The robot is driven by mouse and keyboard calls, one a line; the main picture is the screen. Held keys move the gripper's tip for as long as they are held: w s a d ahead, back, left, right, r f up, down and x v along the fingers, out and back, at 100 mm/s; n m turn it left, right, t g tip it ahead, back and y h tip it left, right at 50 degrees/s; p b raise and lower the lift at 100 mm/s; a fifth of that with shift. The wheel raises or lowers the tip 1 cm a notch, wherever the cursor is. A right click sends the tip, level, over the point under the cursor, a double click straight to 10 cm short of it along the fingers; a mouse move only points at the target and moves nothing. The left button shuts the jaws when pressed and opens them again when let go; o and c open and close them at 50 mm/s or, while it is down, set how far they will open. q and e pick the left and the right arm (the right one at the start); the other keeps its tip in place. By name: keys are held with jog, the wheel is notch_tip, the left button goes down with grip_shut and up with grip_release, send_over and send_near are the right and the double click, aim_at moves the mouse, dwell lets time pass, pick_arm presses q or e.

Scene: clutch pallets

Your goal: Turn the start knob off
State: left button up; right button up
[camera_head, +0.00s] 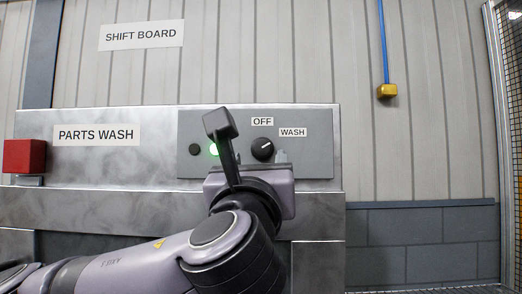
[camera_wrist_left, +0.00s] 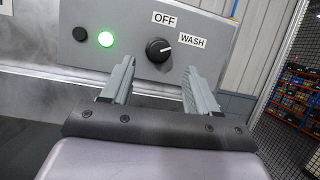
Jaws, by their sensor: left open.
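The start knob (camera_head: 262,149) is a round black dial with a white mark, on a grey panel (camera_head: 310,160) below the OFF and WASH labels. In the left wrist view the knob (camera_wrist_left: 158,50) has its mark pointing right, toward the WASH label (camera_wrist_left: 192,41); the OFF label (camera_wrist_left: 165,20) is above it. My left gripper (camera_wrist_left: 160,73) is open and empty, its two fingers to either side below the knob, apart from it. In the head view my left gripper (camera_head: 256,160) is just below the knob, partly hidden by my own wrist parts. My right gripper is not in view.
A lit green lamp (camera_wrist_left: 106,39) and a dark round button (camera_wrist_left: 80,34) are left of the knob. A red box (camera_head: 24,156) is at the far left of the metal cabinet (camera_head: 170,172).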

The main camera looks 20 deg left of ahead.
aim_at(261, 148)
pick_arm(q)
jog(key=p+x, duration=0.2)
jog(key=x, duration=0.3)
jog(key=shift+a+r, duration=0.1)
jog(key=shift+r, duration=0.05)
jog(key=shift+x, duration=0.8)
jog(key=shift+w, duration=0.1)
jog(key=shift+c, duration=0.3)
jog(key=c, duration=0.9)
